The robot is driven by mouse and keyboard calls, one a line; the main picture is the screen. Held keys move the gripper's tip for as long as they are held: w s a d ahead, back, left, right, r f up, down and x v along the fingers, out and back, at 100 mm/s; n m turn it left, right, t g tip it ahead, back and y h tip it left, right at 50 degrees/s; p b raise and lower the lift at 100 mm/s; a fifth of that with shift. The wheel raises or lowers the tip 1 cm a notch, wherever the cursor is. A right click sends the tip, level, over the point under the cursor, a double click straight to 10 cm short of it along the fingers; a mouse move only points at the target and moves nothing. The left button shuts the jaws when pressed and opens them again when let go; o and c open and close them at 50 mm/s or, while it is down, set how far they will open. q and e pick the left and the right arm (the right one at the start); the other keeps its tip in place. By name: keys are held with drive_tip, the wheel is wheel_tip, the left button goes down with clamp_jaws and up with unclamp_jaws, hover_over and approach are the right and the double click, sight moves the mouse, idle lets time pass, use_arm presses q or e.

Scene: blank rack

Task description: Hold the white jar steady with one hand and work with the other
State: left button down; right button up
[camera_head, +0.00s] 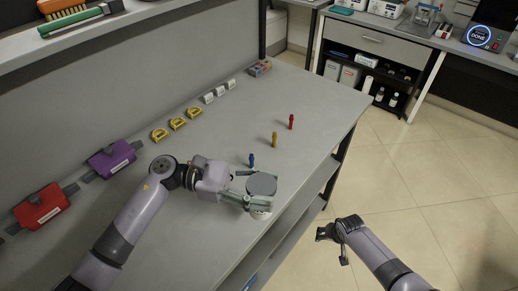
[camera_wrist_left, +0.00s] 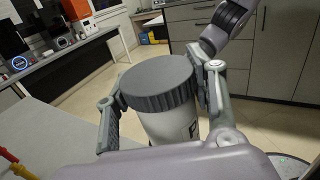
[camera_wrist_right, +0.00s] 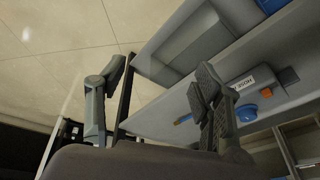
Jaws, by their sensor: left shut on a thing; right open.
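The white jar has a grey ribbed lid (camera_wrist_left: 157,82) and a white body (camera_wrist_left: 172,126) with dark lettering partly in view. It stands upright near the front edge of the grey bench, and its lid also shows in the head view (camera_head: 262,184). My left gripper (camera_head: 258,193) is shut around the jar, with one finger on each side just below the lid; it also shows in the left wrist view (camera_wrist_left: 160,98). My right gripper (camera_head: 333,243) is open and empty, out over the floor to the right of the bench; its spread fingers show in the right wrist view (camera_wrist_right: 160,85).
Blue (camera_head: 252,160), yellow (camera_head: 274,139) and red (camera_head: 291,121) small pieces stand on the bench (camera_head: 215,240) behind the jar. Yellow clips (camera_head: 177,124), a purple box (camera_head: 112,158) and a red box (camera_head: 41,207) line the back. The floor around my right gripper is clear.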

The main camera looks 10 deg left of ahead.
drive_tip(key=w+r+m+h, duration=0.1)
drive_tip(key=w+r, duration=0.4)
drive_tip(key=r, duration=0.5)
drive_tip(key=w+a+r+m, duration=0.1)
drive_tip(key=w+r, duration=0.3)
drive_tip(key=r, duration=0.6)
drive_tip(key=w+r+m+h, duration=0.1)
drive_tip(key=w+r, duration=0.4)
drive_tip(key=r, duration=0.5)
drive_tip(key=n+g+y, duration=0.2)
drive_tip(key=g, duration=0.2)
approach(259, 184)
drive_tip(key=shift+w+a+f, duration=0.2)
drive_tip(key=shift+a+f, duration=0.1)
drive_tip(key=shift+s+f+h, duration=0.1)
drive_tip(key=shift+s+h, duration=0.15)
drive_tip(key=shift+h, duration=0.05)
drive_tip(key=shift+f, duration=3.85)
